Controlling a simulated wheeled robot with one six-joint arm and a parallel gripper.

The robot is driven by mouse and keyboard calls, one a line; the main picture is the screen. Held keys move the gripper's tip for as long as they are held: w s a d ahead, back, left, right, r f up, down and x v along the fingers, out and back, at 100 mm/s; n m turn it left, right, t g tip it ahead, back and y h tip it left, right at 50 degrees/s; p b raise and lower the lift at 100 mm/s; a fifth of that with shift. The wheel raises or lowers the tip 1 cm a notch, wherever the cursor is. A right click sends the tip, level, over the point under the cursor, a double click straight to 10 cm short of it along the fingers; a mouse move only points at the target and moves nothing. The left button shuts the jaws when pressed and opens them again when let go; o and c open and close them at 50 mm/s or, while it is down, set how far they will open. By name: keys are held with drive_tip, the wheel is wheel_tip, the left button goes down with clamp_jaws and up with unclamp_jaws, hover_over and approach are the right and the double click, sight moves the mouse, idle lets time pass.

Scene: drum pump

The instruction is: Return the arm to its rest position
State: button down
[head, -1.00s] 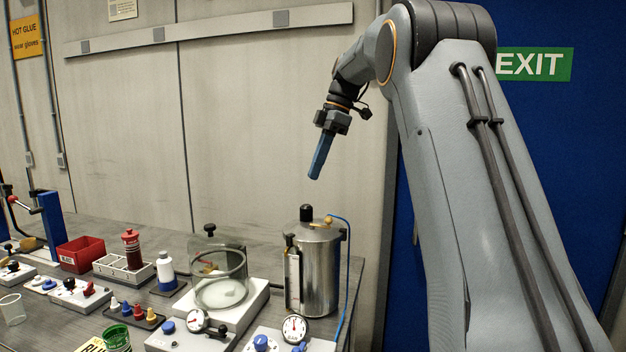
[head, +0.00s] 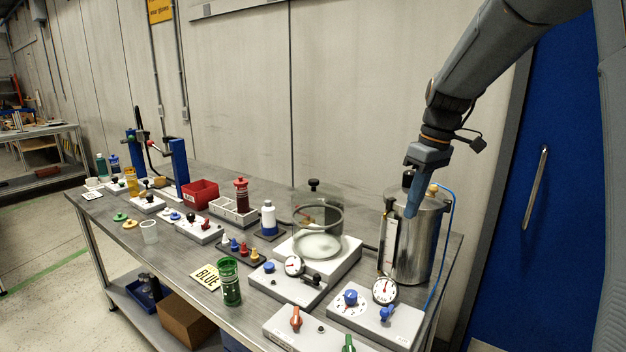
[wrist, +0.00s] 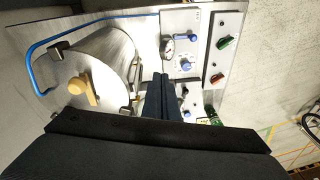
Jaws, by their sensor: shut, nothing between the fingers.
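My gripper (head: 413,205) points downward in the head view, in front of the metal drum (head: 424,250) at the right end of the bench. Its blue fingers are together with nothing between them. In the wrist view my gripper (wrist: 160,80) hangs above the bench, with the round top of the drum (wrist: 100,65) to the left of the fingers. A tan knob (wrist: 82,90) sits on the drum top. I cannot tell from the head view how far the fingers are from the drum. Part of the drum's front is hidden by them.
A glass chamber (head: 318,222) stands left of the drum. Control boxes with a gauge (head: 384,290) and knobs line the bench front. A blue hose (head: 447,240) runs down the drum's right side. A red bin (head: 200,193) and bottles stand farther left. A blue door (head: 530,200) is at right.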

drive_tip(key=s+a+f+m+h, duration=0.1)
drive_tip(key=s+f+m, duration=0.3)
drive_tip(key=s+f, duration=0.4)
drive_tip(key=s+a+f+m+h, duration=0.1)
drive_tip(key=s+a+f+m, duration=0.2)
drive_tip(key=s+f, duration=0.4)
drive_tip(key=s+m, duration=0.1)
drive_tip(key=s, duration=0.6)
drive_tip(key=shift+s+f+t, duration=0.4)
